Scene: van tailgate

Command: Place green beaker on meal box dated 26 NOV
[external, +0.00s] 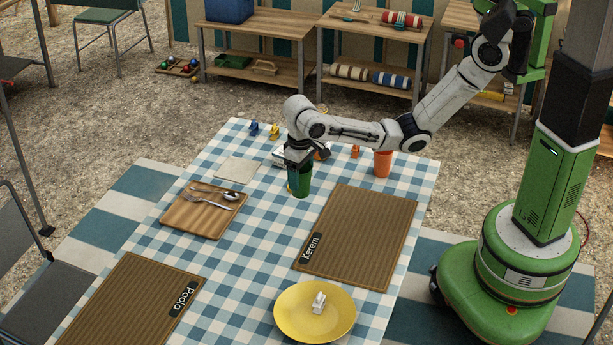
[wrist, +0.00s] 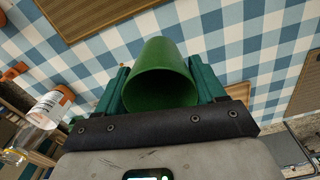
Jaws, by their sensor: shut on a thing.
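The green beaker (external: 300,181) is between the fingers of my gripper (external: 299,168), upright over the checked cloth. In the wrist view the beaker (wrist: 160,82) sits between both fingers of my gripper (wrist: 165,92), its open mouth toward the camera. My gripper is shut on it. I cannot tell whether its base touches the cloth. A pale box-like thing (external: 280,157) is partly hidden behind my gripper; I cannot read any date on it. No 26 NOV label is legible in either view.
An orange beaker (external: 383,163) stands right of my gripper. A wooden tray with cutlery (external: 187,221) lies to the left, below a napkin (external: 238,170). Small blue and yellow clips (external: 274,131) stand behind.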

